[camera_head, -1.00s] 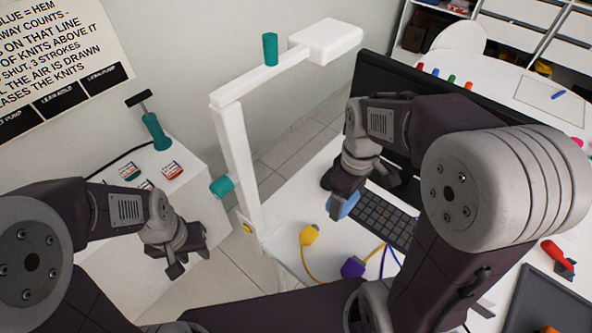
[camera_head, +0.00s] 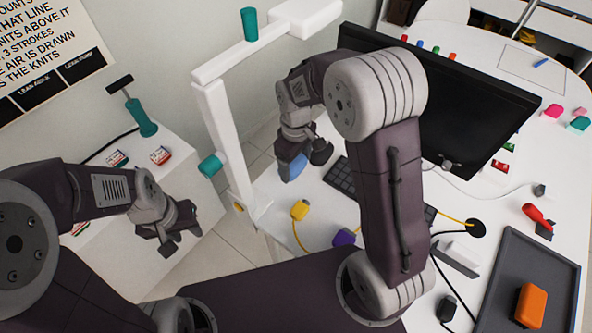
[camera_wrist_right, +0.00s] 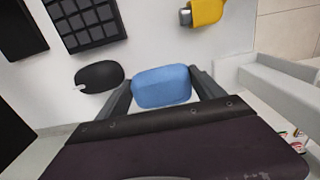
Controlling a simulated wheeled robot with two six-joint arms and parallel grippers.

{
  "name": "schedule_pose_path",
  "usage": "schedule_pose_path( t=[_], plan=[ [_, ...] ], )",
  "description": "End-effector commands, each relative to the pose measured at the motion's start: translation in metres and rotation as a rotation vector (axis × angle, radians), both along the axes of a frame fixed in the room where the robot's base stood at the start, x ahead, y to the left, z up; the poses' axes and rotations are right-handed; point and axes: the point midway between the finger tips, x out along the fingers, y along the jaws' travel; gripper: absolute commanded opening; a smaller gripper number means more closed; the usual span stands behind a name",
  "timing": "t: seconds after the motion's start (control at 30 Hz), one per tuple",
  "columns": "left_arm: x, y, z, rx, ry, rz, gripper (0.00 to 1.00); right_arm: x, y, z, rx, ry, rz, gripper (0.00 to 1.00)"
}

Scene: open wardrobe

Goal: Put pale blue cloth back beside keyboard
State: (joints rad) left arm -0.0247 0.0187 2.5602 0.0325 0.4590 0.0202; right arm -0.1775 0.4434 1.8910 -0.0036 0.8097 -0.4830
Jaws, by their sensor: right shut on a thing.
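The pale blue cloth (camera_head: 291,168) looks like a compact, rounded block. My right gripper (camera_head: 294,152) is shut on it, near the left edge of the desk. In the right wrist view the cloth (camera_wrist_right: 162,86) sits between the two fingers. The dark keyboard (camera_head: 341,178) lies on the desk to the right of the cloth, partly hidden by my right arm. A corner of the keyboard (camera_wrist_right: 88,22) shows in the right wrist view, apart from the cloth. My left gripper (camera_head: 180,234) is open and empty, in front of the white cabinet.
A black mouse (camera_head: 321,153) lies right beside the cloth. A yellow connector (camera_head: 299,210) and a purple one (camera_head: 344,237) lie nearer on the desk. A white post (camera_head: 222,140) rises at the left. A monitor (camera_head: 470,105) and a dark tray (camera_head: 500,290) stand to the right.

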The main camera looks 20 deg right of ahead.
Motion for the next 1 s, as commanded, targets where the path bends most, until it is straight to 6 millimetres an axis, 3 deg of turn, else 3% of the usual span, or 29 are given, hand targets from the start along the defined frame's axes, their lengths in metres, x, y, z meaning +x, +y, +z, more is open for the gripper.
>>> schedule_pose_path(
  t=[0.3, 0.63, 0.67, 1.0],
  plan=[
    [0.000, 0.000, -0.001, 0.000, 0.000, 0.000, 0.36, -0.001, 0.000, -0.039, 0.000, 0.002, 0.000, 0.45],
    [0.000, 0.000, -0.003, 0.000, 0.000, 0.000, 0.36, -0.001, 0.000, -0.043, -0.001, 0.001, 0.000, 0.45],
    [0.000, 0.000, -0.002, 0.000, 0.000, 0.000, 0.36, -0.001, 0.000, -0.042, 0.000, 0.000, 0.000, 0.86],
    [0.000, 0.000, 0.001, 0.000, 0.000, 0.000, 0.36, 0.000, 0.000, -0.038, 0.001, -0.001, 0.000, 0.87]
  ],
)
